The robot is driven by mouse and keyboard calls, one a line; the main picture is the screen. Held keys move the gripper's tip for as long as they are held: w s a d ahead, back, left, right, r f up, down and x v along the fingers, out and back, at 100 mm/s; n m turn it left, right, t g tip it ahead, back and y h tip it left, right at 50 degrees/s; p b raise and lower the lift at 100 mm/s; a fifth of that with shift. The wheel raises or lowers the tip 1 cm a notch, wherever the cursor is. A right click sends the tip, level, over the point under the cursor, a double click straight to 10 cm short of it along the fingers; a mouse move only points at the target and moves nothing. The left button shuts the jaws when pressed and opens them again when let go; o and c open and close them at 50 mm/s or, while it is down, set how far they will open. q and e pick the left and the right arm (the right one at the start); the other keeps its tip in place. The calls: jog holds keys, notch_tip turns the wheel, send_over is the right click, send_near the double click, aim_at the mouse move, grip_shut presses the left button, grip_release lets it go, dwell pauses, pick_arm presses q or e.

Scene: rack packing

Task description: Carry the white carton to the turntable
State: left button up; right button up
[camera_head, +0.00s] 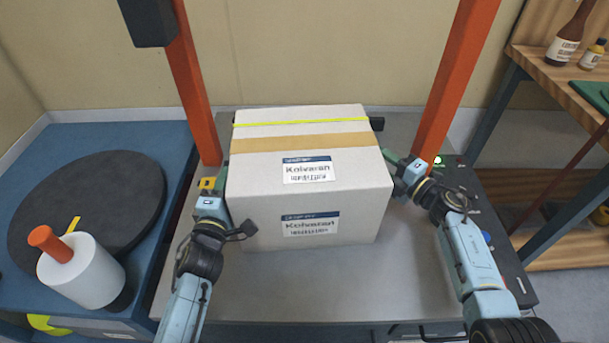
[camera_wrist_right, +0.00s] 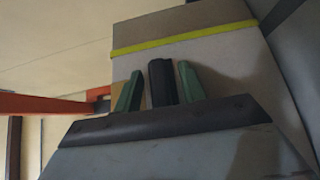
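The white carton (camera_head: 310,193) stands upright on the grey worktop, with a tan tape band, a yellow strap and labels. Its side and strap fill the upper right wrist view (camera_wrist_right: 220,60). The turntable (camera_head: 88,208) is a dark round disc on a blue bench at the left. My left gripper (camera_head: 218,183) is at the carton's left side; its fingertips are too hidden to judge. My right gripper (camera_head: 389,158) is at the right side. In the right wrist view its green fingers (camera_wrist_right: 160,92) are apart, with a black piece (camera_wrist_right: 162,80) between them; a firm hold is not visible.
A white cylinder (camera_head: 82,272) with an orange top stands at the turntable's front edge. Orange posts (camera_head: 190,80) (camera_head: 455,85) rise behind the carton on both sides. The grey worktop (camera_head: 320,285) is clear in front. A wooden shelf with bottles (camera_head: 568,35) is at the right.

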pick_arm(q)
grip_shut()
pick_arm(e)
grip_shut()
dwell(0.9)
pick_arm(q)
jog(key=shift+r, duration=0.25)
pick_arm(e)
jog(key=shift+w+r, duration=0.1)
jog(key=shift+r, duration=0.1)
